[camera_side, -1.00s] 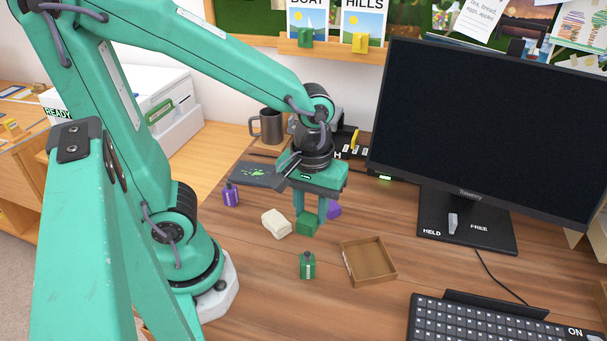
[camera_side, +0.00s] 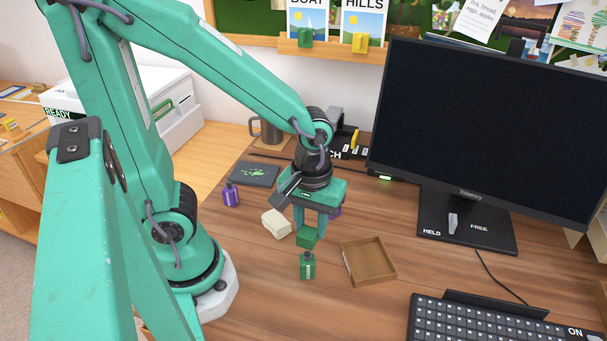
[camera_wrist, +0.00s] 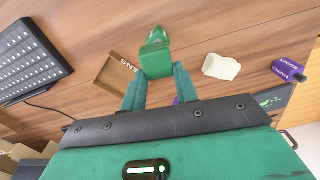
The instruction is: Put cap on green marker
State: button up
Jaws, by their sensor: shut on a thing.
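The green marker (camera_side: 307,266) stands upright on the wooden desk, dark tip up and a pale label on its side. My gripper (camera_side: 307,227) is shut on the green cap (camera_side: 306,238), a blocky green piece between the fingertips. In the side view the cap is just above and behind the marker in the picture; the gap between them is hard to judge. In the wrist view the cap (camera_wrist: 155,65) sits between my fingers, with the green marker (camera_wrist: 156,38) right beyond it, partly hidden by the cap.
A wooden tray (camera_side: 369,262) lies right of the marker. A cream block (camera_side: 276,223) and a purple marker (camera_side: 231,195) are to the left. A purple cap (camera_side: 337,211) is partly hidden behind my gripper. A keyboard (camera_side: 505,322) and monitor (camera_side: 490,130) are at the right.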

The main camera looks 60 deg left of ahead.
jog(key=shift+f, duration=1.3)
jog(key=shift+f, duration=0.15)
dwell(1.5)
jog(key=o, duration=1.1)
jog(key=shift+o, duration=0.4)
jog(key=o, duration=0.4)
jog(key=shift+r, duration=0.2)
jog(key=shift+r, duration=3.3)
